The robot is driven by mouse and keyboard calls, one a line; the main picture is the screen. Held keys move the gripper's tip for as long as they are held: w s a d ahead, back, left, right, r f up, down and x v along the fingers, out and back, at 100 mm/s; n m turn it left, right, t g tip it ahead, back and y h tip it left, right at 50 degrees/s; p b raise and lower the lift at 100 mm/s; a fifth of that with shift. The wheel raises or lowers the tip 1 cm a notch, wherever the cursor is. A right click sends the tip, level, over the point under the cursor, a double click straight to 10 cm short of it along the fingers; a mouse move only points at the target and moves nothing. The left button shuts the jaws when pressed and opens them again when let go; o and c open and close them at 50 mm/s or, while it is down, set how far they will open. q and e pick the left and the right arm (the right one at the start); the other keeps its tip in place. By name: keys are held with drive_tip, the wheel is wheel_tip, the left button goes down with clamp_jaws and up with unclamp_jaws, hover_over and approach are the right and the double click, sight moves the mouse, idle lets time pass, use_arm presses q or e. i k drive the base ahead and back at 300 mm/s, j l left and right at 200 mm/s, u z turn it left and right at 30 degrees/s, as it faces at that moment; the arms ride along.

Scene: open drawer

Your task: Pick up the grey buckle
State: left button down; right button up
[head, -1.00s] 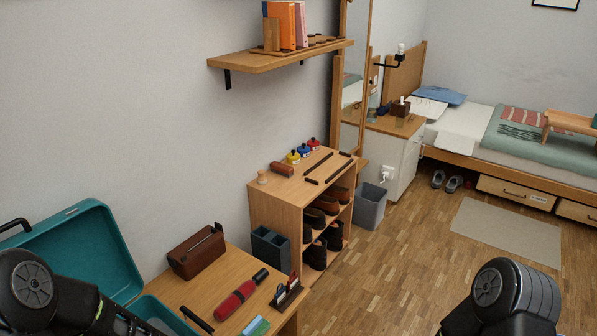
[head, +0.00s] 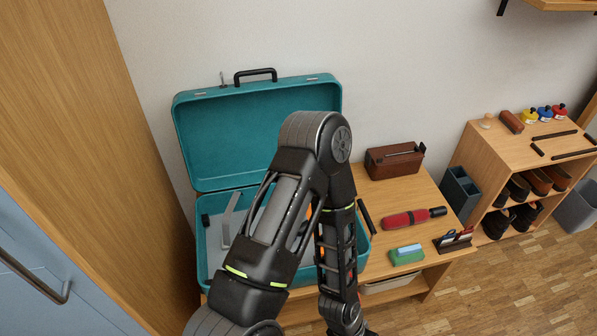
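I cannot make out a grey buckle for certain. An open teal suitcase (head: 185,135) stands on the wooden table, its lid raised against the wall. A light grey, bar-like piece (head: 231,215) lies inside its left part; I cannot tell what it is. A bent black arm of mine crosses in front of the suitcase and hides much of its inside. Its forearm runs down to the bottom edge, and no gripper fingers show. My other arm and its gripper are out of view.
On the table are a brown case (head: 393,161), a red umbrella (head: 405,219), a green-and-blue block (head: 406,254) and a dark holder (head: 455,241). A shoe shelf (head: 475,150) stands right. A tall wooden panel (head: 120,150) and blue-grey front (head: 50,290) border the left.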

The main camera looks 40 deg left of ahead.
sight(224, 248)
drive_tip(key=k+l, duration=0.1)
drive_tip(key=k, duration=0.2)
drive_tip(key=k+l, duration=0.15)
drive_tip(key=k+u, duration=0.1)
drive_tip(key=u, duration=1.75)
